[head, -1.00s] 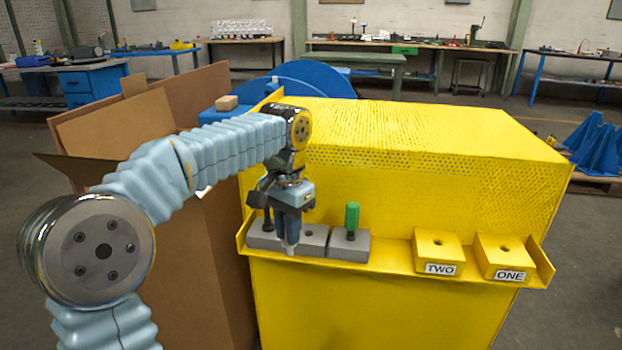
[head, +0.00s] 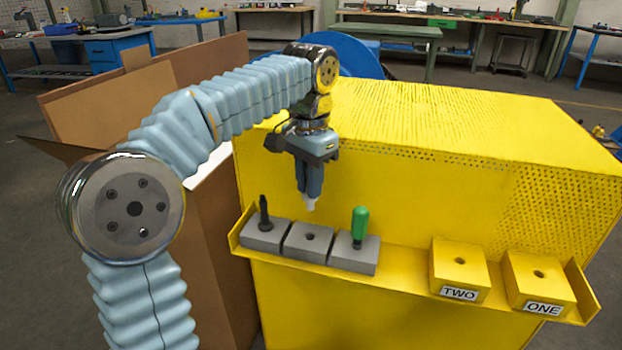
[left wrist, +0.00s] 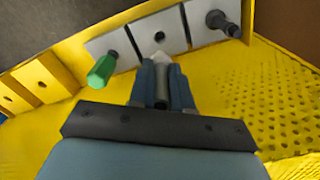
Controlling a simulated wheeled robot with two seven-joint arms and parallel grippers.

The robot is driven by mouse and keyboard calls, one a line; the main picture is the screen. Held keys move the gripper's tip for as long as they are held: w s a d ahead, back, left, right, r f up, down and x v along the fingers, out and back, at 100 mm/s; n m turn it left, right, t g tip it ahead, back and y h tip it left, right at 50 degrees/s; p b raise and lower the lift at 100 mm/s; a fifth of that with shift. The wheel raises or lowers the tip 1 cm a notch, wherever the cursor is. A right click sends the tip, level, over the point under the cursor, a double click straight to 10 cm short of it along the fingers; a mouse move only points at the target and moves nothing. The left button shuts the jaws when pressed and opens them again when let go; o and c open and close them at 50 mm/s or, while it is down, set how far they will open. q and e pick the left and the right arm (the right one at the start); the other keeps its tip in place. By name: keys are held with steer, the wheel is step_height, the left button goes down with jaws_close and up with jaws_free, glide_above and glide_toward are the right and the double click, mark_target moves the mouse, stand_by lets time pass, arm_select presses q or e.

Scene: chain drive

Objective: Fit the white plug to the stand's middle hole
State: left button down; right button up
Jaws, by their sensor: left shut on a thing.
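My left gripper (head: 309,192) is shut on the white plug (head: 310,206), whose pale tip sticks out below the fingers. It points down and hangs above the grey stand's middle block (head: 299,245), clear of the hole (head: 311,237). In the left wrist view the plug's tip (left wrist: 160,58) shows between the fingers, just short of the empty middle hole (left wrist: 159,37). The stand's left block (head: 256,240) holds a black peg (head: 264,214), and its right block (head: 348,260) holds a green-handled piece (head: 360,224). My right gripper is not in view.
The stand sits on a yellow ledge (head: 405,270) with raised ends. Yellow blocks marked TWO (head: 459,268) and ONE (head: 539,280) stand to the right, each with an open hole. The yellow cabinet wall (head: 420,200) rises behind; a cardboard box (head: 205,235) stands left.

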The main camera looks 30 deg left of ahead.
mark_target(309, 206)
arm_select(q)
steer(key=shift+f+b, duration=2.05)
steer(key=shift+f, duration=0.85)
steer(key=shift+s+p, duration=0.1)
steer(key=shift+p, duration=0.65)
steer(key=shift+f+b, duration=1.4)
steer(key=shift+f, duration=0.7)
steer(key=c, duration=1)
jaws_free()
steer(key=shift+r, duration=0.35)
step_height(309, 206, up, 13)
steer(key=p, duration=0.3)
steer(key=shift+r+p, duration=0.1)
steer(key=shift+p, duration=0.25)
